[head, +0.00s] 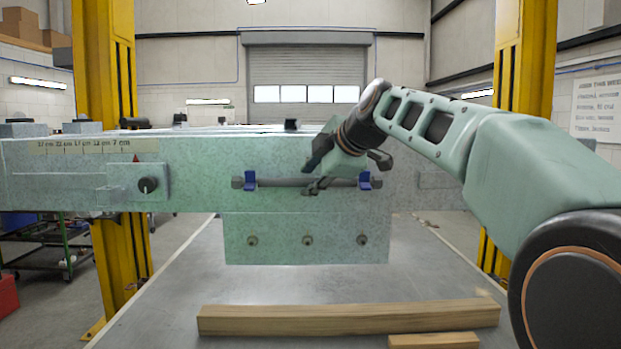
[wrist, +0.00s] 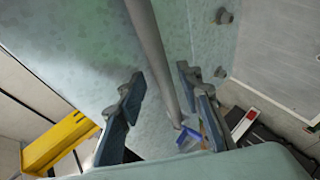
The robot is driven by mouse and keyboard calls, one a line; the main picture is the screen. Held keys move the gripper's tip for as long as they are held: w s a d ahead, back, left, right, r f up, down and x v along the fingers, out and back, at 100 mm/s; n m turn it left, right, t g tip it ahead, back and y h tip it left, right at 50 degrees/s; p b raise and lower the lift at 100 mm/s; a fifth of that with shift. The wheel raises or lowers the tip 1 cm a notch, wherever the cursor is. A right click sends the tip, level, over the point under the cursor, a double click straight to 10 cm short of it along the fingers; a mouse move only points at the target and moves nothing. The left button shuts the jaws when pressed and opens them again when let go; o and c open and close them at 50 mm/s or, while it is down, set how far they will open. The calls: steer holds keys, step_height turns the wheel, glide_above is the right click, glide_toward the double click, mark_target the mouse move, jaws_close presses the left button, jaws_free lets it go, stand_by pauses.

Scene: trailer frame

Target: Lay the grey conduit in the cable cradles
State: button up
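The grey conduit (head: 283,183) lies level along the front of the speckled green trailer frame (head: 205,165). It spans two blue cable cradles, the left one (head: 250,180) and the right one (head: 365,180), and appears seated in both. Dark end pieces stick out beyond them. My gripper (head: 340,174) is at the conduit, nearer the right cradle, and hides part of it. In the wrist view the conduit (wrist: 158,55) passes between my spread fingers (wrist: 162,90), with gaps visible, closer to the right finger. A blue cradle (wrist: 187,137) shows beyond the fingers.
A black knob (head: 148,185) on a plate is left of the cradles. A lower plate with bolts (head: 307,240) hangs below. Wooden beams (head: 345,318) lie on the grey surface in front. Yellow posts (head: 105,60) stand at both sides.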

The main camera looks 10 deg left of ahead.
steer(key=v, duration=1.2)
stand_by(0.3)
